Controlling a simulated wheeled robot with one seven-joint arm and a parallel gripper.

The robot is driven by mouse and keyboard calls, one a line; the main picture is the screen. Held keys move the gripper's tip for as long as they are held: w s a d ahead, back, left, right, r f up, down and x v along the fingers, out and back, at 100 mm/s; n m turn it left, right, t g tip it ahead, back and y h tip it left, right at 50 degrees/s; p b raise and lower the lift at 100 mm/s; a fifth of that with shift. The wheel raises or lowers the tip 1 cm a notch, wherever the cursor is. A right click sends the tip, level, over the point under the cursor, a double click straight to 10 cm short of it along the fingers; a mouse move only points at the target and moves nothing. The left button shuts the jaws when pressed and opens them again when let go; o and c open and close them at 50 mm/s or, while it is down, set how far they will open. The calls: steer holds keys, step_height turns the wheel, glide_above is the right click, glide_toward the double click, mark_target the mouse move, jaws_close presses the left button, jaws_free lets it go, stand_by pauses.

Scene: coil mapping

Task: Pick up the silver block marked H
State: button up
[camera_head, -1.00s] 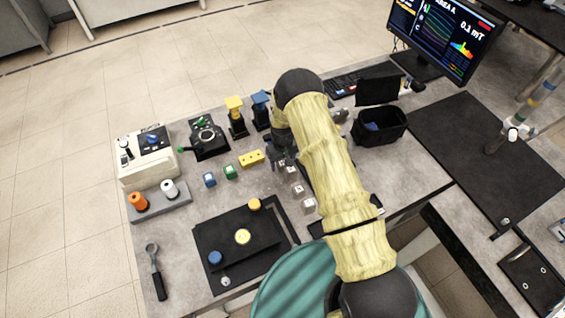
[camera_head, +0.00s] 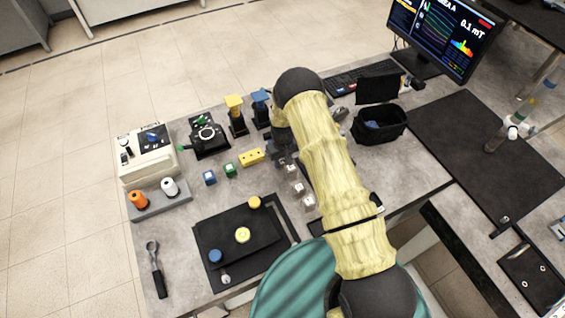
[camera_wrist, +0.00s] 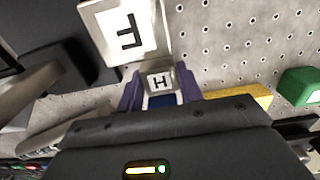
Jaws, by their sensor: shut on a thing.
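The silver block marked H (camera_wrist: 159,80) sits between the two purple fingers of my gripper (camera_wrist: 160,92) in the wrist view. The fingers are shut on its sides, and its H face is towards the camera. In the head view my gripper (camera_head: 284,152) is mostly hidden behind my yellow-sleeved arm, and the H block cannot be made out there. Another silver block, with a letter that looks like F (camera_wrist: 127,33), is just beyond it in the wrist view.
Several silver blocks (camera_head: 298,188) stand in a row beside my arm. A yellow block (camera_head: 251,157), a green block (camera_head: 230,170) and a blue block (camera_head: 209,178) lie to the left. A black bin (camera_head: 380,124) stands to the right. A black tray (camera_head: 205,240) is in front.

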mark_target(283, 161)
steer(key=shift+r, duration=0.1)
steer(key=shift+w+r+b, duration=0.1)
steer(key=shift+r+b, duration=0.25)
steer(key=shift+r, duration=0.2)
step_height(283, 161, up, 8)
steer(key=b, duration=0.3)
steer(key=shift+r, duration=0.35)
steer(key=shift+r, duration=0.1)
